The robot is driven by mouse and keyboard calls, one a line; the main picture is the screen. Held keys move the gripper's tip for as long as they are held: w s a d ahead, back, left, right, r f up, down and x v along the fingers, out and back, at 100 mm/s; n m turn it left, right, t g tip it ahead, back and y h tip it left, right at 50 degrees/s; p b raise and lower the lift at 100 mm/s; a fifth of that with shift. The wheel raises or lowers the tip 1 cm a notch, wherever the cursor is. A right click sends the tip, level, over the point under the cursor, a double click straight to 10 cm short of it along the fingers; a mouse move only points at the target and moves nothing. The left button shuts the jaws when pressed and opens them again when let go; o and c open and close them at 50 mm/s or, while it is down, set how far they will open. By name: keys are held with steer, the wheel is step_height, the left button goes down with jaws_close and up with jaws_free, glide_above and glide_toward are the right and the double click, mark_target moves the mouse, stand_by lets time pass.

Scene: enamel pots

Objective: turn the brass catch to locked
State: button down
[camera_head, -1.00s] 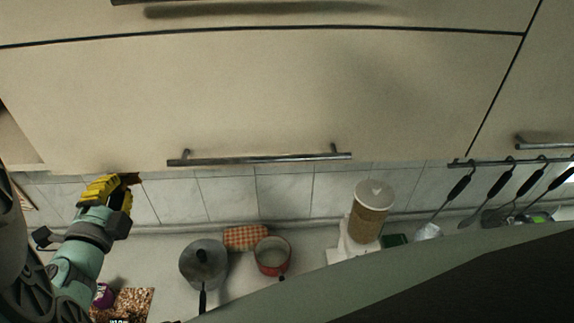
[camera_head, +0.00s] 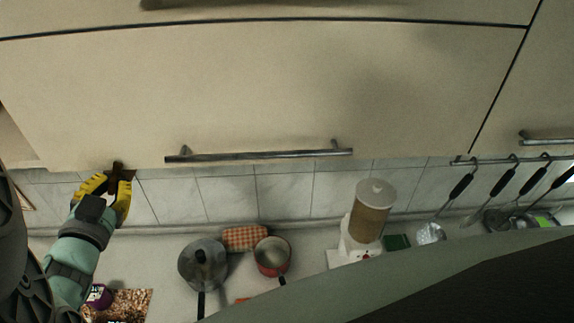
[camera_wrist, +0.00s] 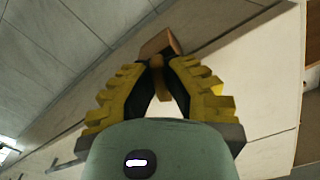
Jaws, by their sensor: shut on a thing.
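The brass catch (camera_wrist: 160,45) is a small brown piece at the lower edge of the cream cabinet door. It also shows in the head view (camera_head: 121,172), at the door's lower left. My gripper (camera_wrist: 158,68) has yellow and black fingers that come together on the catch. In the head view my gripper (camera_head: 112,181) reaches up to the catch from below. The fingertips hide part of the catch, and I cannot tell its exact turned position.
The cabinet door (camera_head: 280,90) has a long bar handle (camera_head: 260,157). Utensils (camera_head: 505,180) hang at the right.

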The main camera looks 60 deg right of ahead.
steer(key=n, duration=0.5)
steer(key=shift+f, duration=0.15)
steer(key=shift+n, duration=0.4)
steer(key=c, duration=1)
jaws_free()
steer(key=shift+v, duration=6)
